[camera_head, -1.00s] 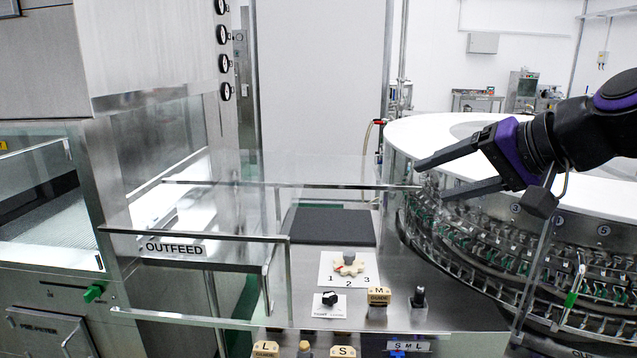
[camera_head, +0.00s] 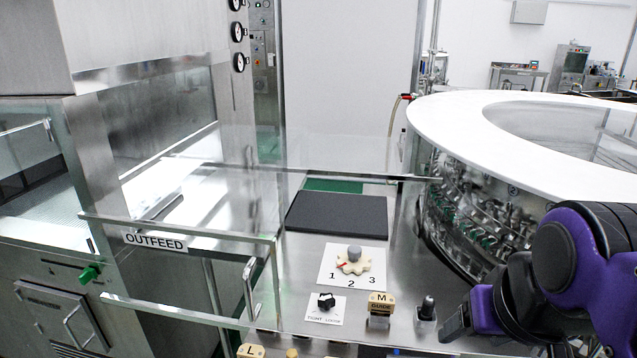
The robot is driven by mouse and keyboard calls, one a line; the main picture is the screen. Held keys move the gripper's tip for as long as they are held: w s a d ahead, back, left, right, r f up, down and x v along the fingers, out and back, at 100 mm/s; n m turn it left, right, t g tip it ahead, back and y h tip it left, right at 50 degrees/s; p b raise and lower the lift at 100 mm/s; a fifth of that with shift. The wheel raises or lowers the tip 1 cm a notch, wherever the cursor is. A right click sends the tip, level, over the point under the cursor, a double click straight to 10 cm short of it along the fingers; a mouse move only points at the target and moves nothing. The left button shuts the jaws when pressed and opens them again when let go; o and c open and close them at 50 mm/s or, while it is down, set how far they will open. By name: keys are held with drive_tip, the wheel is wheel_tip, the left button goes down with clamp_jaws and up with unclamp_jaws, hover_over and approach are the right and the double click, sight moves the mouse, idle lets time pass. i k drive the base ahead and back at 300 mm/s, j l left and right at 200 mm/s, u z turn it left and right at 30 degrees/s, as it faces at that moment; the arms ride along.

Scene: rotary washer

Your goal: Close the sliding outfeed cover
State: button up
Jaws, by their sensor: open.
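The outfeed cover (camera_head: 200,275) is a clear panel with metal rails along its top and bottom, at the left centre of the head view. It carries an OUTFEED label (camera_head: 155,241). An upright metal handle (camera_head: 250,288) is at its right end. My gripper (camera_head: 458,325) is at the lower right, beside the small black lever and well to the right of the handle, apart from the cover. It is open with nothing seen in it. One dark fingertip shows; the rest of the fingers is mostly hidden or cut off.
A deck (camera_head: 400,262) right of the cover bears a numbered dial (camera_head: 353,261), a black knob (camera_head: 326,301), an M guide block (camera_head: 380,305) and a black lever (camera_head: 427,309). The round washer (camera_head: 450,118) stands at the right. A green knob (camera_head: 90,272) is at left.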

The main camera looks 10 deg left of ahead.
sight(154, 242)
drive_tip(key=k+u, duration=0.15)
drive_tip(key=u, duration=0.3)
drive_tip(key=k+u, duration=0.2)
drive_tip(key=u, duration=0.3)
drive_tip(key=k+u, duration=0.15)
drive_tip(key=u, duration=0.3)
drive_tip(key=i+j+u, duration=0.15)
drive_tip(key=i+j, duration=1.6)
drive_tip(key=i+l+z, duration=0.35)
drive_tip(key=k+j+u, duration=0.2)
drive_tip(key=j+u, duration=0.15)
drive_tip(key=k+j, duration=0.05)
drive_tip(key=j, duration=0.05)
